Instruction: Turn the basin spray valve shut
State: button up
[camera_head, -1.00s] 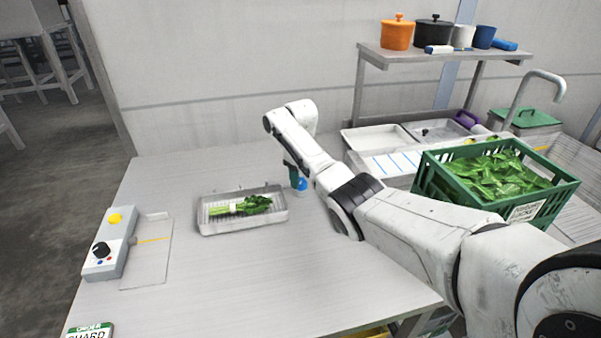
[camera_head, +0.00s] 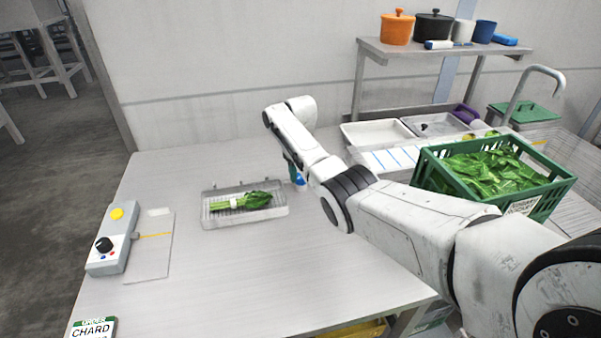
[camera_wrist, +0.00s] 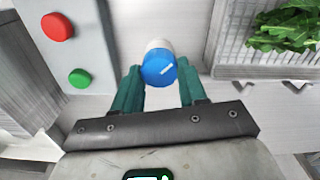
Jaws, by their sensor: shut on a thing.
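The gripper is shut on this knob, which looks like the spray valve. In the head view only a bit of blue (camera_head: 299,179) shows beside my wrist; my forearm hides most of the gripper and the knob.
A wire tray (camera_head: 207,219) with bundled greens lies left of my gripper. A grey panel with a red button (camera_wrist: 57,27) and a green button (camera_wrist: 79,78) is beside the knob. A green crate (camera_head: 430,180) of leaves stands right. A control box (camera_head: 112,238) sits far left.

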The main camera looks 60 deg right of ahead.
jog(key=o, duration=1.1)
jog(key=shift+c, duration=0.2)
notch_tip(320, 180, up, 11)
jog(key=shift+b, duration=0.4)
jog(key=shift+f, duration=0.1)
